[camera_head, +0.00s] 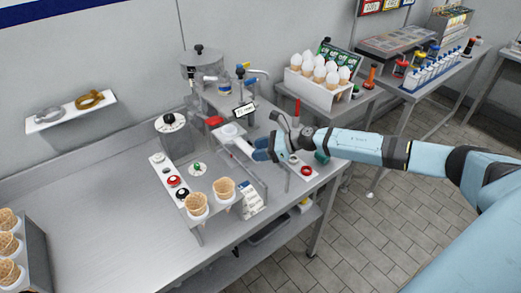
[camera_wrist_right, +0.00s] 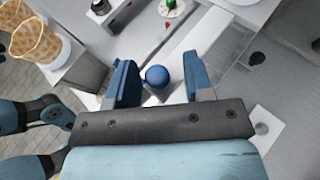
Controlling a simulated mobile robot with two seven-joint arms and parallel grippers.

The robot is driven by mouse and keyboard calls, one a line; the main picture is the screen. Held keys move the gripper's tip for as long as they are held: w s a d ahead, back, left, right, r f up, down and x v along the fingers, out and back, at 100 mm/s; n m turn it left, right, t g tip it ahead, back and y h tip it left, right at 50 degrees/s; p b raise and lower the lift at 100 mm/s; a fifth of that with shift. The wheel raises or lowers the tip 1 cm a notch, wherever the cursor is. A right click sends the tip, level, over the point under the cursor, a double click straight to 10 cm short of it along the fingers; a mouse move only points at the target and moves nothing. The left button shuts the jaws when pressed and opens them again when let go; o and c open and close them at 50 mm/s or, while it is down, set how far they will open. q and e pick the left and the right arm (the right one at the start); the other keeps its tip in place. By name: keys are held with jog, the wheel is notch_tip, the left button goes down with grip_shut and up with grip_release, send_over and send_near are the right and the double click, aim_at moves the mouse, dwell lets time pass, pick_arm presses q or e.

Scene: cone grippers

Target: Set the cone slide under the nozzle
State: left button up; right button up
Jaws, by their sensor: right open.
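My right gripper (camera_head: 262,150) reaches in from the right over the steel counter. In the right wrist view its two blue fingers (camera_wrist_right: 157,84) are open and apart. A blue ball knob (camera_wrist_right: 156,75) lies between them in the picture, nearer the left finger; I cannot tell if either finger touches it. A white slide (camera_head: 232,132), likely the cone slide, runs from below the machine toward my gripper. It shows as a pale bar (camera_wrist_right: 193,48) in the wrist view. The machine's nozzle (camera_head: 225,88) stands behind it, upper left of my gripper.
A rack with two waffle cones (camera_head: 224,189) stands at the front of the counter. A control panel (camera_head: 166,176) with round knobs is left of the slide. A white tray of topped cones (camera_head: 318,82) is at the back right.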

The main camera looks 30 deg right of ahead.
jog(key=b+v, duration=0.3)
jog(key=v, duration=1)
jog(key=shift+s+d+r+b, duration=0.2)
jog(key=shift+d+b, duration=0.1)
jog(key=shift+b, duration=0.1)
jog(key=shift+w, duration=0.1)
